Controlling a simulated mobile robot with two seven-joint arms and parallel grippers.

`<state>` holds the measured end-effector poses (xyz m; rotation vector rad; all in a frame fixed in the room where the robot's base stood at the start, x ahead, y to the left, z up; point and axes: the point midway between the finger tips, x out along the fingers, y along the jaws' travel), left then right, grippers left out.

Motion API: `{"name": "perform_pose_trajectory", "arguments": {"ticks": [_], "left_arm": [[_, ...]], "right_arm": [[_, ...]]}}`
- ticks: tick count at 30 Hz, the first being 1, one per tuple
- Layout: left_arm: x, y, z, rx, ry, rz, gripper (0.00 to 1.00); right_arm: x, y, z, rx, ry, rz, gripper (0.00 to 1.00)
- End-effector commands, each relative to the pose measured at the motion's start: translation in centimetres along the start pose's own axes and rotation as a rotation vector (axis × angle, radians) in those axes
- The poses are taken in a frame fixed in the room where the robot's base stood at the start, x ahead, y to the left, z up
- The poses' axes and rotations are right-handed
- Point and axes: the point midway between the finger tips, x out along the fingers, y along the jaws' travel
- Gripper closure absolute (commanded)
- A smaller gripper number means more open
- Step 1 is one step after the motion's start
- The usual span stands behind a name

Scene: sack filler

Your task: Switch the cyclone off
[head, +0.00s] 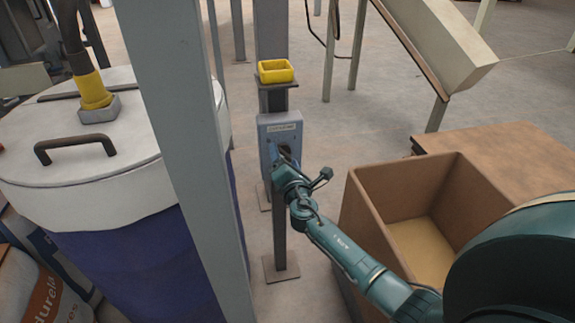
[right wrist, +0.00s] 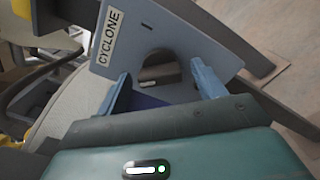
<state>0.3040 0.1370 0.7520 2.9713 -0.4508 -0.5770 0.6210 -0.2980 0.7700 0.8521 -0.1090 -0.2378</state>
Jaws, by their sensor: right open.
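The cyclone switch box (head: 267,131) is a blue-grey box on a post, with a pale label on top. In the right wrist view the label reads CYCLONE (right wrist: 105,34) on the box's face (right wrist: 190,32). A dark round knob with a raised bar (right wrist: 158,74) sits on that face; the bar lies nearly level in that picture. My right gripper (right wrist: 160,70) is open, its two blue fingers apart on either side of the knob. I cannot tell whether they touch it. In the head view my right gripper (head: 278,156) partly hides the knob. My left gripper is not in view.
A yellow tray (head: 277,66) stands on a bracket behind the box. A grey post (head: 180,120) and a large white-lidded drum (head: 130,150) stand left. A brown open bin (head: 372,205) is right, close to my right arm. Open floor shows behind.

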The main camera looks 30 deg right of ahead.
Motion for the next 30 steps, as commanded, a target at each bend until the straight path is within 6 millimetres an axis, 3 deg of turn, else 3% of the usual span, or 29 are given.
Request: {"name": "perform_pose_trajectory", "arguments": {"ticks": [5,18,24,30], "left_arm": [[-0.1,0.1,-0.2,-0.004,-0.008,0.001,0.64],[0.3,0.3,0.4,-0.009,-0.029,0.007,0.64],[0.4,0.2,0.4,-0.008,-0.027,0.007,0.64],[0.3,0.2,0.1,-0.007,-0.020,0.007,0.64]], "right_arm": [[-2.2,0.0,0.0,0.001,0.002,-0.001,0.31],[-11.3,-0.1,-0.1,-0.001,0.002,0.000,0.31],[-12.9,0.0,0.0,-0.001,0.000,0.000,0.31],[-13.0,0.0,0.1,-0.001,-0.001,0.000,0.31]]}}
